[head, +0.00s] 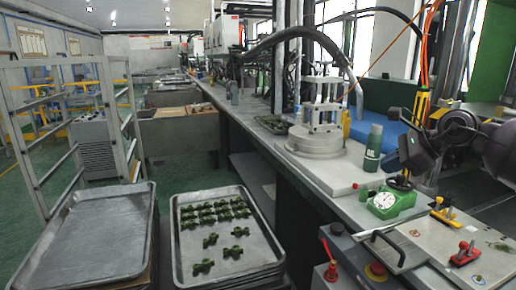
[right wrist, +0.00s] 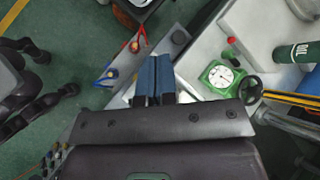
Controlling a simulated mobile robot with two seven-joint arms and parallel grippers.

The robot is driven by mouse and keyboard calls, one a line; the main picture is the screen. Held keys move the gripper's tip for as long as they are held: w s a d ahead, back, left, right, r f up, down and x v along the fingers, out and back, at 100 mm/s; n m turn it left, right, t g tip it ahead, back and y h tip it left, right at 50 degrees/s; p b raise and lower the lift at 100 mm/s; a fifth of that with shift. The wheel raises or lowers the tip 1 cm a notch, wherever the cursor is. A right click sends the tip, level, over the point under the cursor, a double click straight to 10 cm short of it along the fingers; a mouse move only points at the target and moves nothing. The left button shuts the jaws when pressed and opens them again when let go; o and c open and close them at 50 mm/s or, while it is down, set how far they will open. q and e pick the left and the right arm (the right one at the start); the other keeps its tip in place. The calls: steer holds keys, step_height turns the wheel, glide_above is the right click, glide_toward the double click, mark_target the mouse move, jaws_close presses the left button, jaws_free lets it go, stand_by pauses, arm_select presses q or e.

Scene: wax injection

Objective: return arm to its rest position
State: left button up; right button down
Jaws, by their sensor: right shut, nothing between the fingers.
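My right arm comes in from the right edge in the head view. Its dark gripper (head: 390,161) is above the worktop, near the green bottle and the green-cased dial gauge. In the right wrist view the two blue fingers of my right gripper (right wrist: 154,72) lie together, shut and empty. The green dial gauge (right wrist: 221,76) is to the right of the fingers there, apart from them. My left gripper does not show in the head view.
A green bottle (head: 373,148) stands on the worktop by the white press (head: 318,125). The dial gauge (head: 383,200) and a metal plate with red and yellow clamps (head: 450,245) lie nearer. A tray of green pieces (head: 180,262) and an empty tray (head: 95,235) are at lower left.

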steer(key=s+a+f+m+t+y, duration=0.25)
steer(key=a+m+t+y, duration=0.4)
steer(key=a+m, duration=0.75)
steer(key=s+d+f+m+t+h, duration=0.1)
steer(key=s+f+m+h, duration=0.25)
steer(key=f+m, duration=0.5)
steer(key=s+d+f+m+t+h+p, duration=0.15)
steer(key=s+f+m, duration=0.25)
steer(key=f+m, duration=0.45)
steer(key=s+d+f+m+h, duration=0.1)
steer(key=s+f+m+h, duration=0.4)
steer(key=m, duration=0.5)
steer(key=s+d+f+m+g+h, duration=0.1)
steer(key=s+f+m, duration=0.3)
steer(key=s+f, duration=0.4)
steer(key=s+d+f+m+g+h, duration=0.1)
steer(key=s+f+m+g+h, duration=0.1)
steer(key=s+f, duration=0.7)
steer(key=s+m+g, duration=0.1)
steer(key=s+m, duration=0.1)
steer(key=s, duration=0.3)
steer(key=shift+s+d+g, duration=0.3)
steer(key=shift+s, duration=0.1)
